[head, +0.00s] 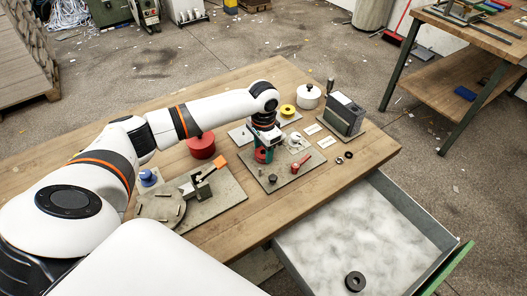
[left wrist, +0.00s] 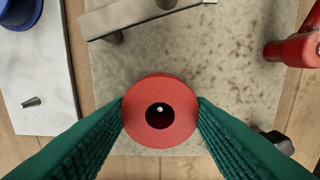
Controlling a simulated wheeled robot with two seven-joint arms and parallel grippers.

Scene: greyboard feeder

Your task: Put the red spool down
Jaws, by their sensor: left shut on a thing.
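The red spool (left wrist: 137,110) is between the two green fingers of my left gripper (left wrist: 160,108), which is shut on it from both sides. In the left wrist view I look down its dark central hole, where a small pale tip shows. Below lies a speckled grey board (left wrist: 240,70). I cannot tell whether the spool touches the board or sits around a peg. In the head view the spool (head: 262,156) shows under my left gripper (head: 264,148), over the left part of the grey board (head: 285,177). My right gripper is not in view.
A red-handled part (head: 301,163) and a grey bar stand on the same board. A yellow spool (head: 288,109), white pot (head: 308,96), grey box (head: 344,115) and red round block (head: 201,146) stand nearby. An open drawer (head: 345,225) holds a black ring (head: 355,281).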

